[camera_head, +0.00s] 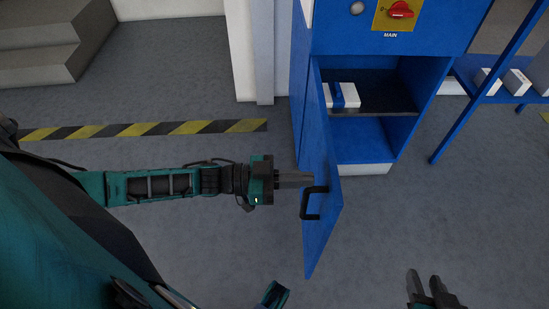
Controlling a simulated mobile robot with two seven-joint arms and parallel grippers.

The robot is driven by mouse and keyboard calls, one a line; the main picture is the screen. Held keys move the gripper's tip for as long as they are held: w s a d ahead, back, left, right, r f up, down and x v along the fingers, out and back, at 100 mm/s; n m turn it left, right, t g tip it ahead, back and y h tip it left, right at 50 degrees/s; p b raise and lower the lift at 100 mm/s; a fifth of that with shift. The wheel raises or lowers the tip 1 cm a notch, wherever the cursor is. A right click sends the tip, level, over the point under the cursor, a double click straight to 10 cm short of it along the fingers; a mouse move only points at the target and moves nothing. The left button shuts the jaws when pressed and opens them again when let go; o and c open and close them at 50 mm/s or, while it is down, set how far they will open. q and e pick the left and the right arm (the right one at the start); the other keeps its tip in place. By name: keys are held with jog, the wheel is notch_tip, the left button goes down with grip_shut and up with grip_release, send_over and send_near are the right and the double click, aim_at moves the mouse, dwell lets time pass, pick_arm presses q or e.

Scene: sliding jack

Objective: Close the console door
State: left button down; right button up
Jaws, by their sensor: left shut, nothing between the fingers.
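The blue console (385,35) stands at the upper right of the head view. Its blue door (320,150) is hinged on the left side and stands wide open, swung out towards me. A black handle (306,204) is on the door. My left gripper (311,178) is shut and empty, with its fingertips at the door just above the handle. I cannot tell whether they touch it. My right gripper (434,284) is at the bottom right, away from the door, with a gap between its fingers and nothing seen in it.
Inside the console, a white box (347,95) with a blue band sits on a shelf. A red switch (400,10) is on the front above. A blue rack (505,97) with white boxes stands to the right. The grey floor before the console is clear.

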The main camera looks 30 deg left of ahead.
pick_arm(q)
jog(key=shift+x, duration=1.5)
